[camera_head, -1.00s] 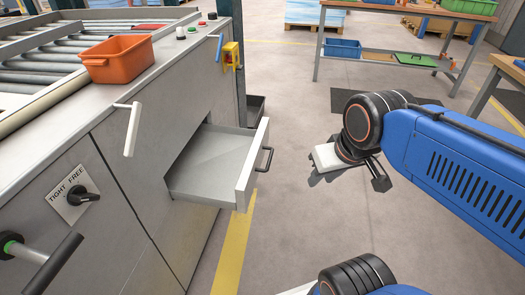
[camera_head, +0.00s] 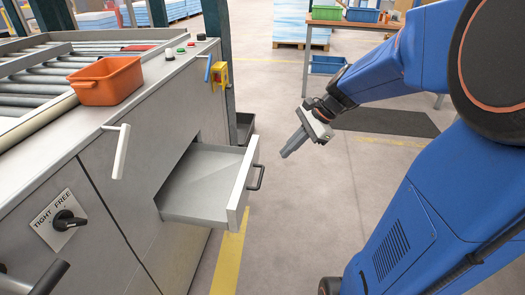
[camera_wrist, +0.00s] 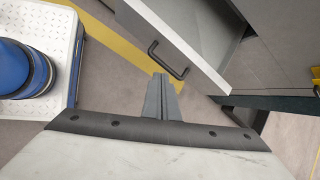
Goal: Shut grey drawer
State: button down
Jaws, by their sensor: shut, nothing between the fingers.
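The grey drawer (camera_head: 205,183) stands pulled out of the grey machine cabinet in the head view, with its inside visible and empty. Its pale front panel (camera_head: 241,187) carries a dark bar handle (camera_head: 258,177). My gripper (camera_head: 285,154) is shut and empty, to the right of the drawer front and apart from it, pointing down and left. In the wrist view the gripper fingers (camera_wrist: 160,98) are together, and the drawer handle (camera_wrist: 168,60) and drawer front (camera_wrist: 175,38) show just beyond them.
An orange bin (camera_head: 108,82) sits on the machine top by the rollers. A white lever (camera_head: 121,150) and a tight/free knob (camera_head: 68,220) stick out from the cabinet. A dark bin (camera_head: 245,127) stands behind the drawer. Floor right of the drawer is clear.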

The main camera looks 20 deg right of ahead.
jog(key=w+d+f+m+t+y, duration=0.1)
jog(key=w+d+f+m+y, duration=0.1)
jog(key=w+d+m, duration=0.5)
send_near(254, 156)
notch_tip(254, 156, down, 4)
jog(key=a, duration=0.2)
jog(key=shift+w+a+n+t, duration=0.3)
jog(key=shift+w+a, duration=0.35)
jog(key=shift+a, duration=0.1)
jog(key=w+a, duration=0.5)
jog(key=a, duration=0.4)
jog(key=w+a, duration=0.6)
jog(key=a, duration=0.4)
